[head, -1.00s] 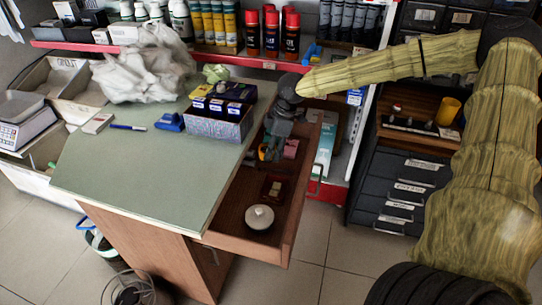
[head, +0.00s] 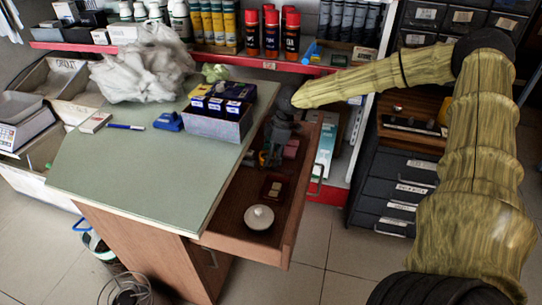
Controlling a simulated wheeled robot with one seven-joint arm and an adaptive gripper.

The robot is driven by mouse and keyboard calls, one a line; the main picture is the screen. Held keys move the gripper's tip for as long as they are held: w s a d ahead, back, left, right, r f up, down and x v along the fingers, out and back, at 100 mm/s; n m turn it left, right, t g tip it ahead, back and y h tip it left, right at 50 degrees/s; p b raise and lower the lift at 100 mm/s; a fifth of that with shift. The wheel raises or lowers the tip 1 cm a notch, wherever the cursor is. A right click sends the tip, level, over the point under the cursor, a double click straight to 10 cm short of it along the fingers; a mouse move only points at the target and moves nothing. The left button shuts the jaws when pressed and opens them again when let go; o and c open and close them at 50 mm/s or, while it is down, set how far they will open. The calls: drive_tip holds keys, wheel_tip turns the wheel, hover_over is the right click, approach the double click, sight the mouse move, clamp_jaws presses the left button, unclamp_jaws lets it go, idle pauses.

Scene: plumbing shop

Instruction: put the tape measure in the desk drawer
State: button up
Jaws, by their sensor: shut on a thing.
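The desk drawer (head: 238,238) is pulled open at the right side of the desk.
The drawer also holds a round white lidded pot (head: 259,217), a dark red box (head: 274,188) and a pinkish block (head: 291,149). On the desk (head: 130,185) stand a grey box (head: 217,128) and a blue object (head: 168,122). A dark drawer cabinet (head: 395,185) stands right.

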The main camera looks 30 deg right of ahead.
idle(0.3)
drive_tip(key=o, duration=1.2)
drive_tip(key=shift+o, duration=0.2)
drive_tip(key=p+v, duration=0.2)
drive_tip(key=v, duration=1)
drive_tip(key=shift+d, duration=0.1)
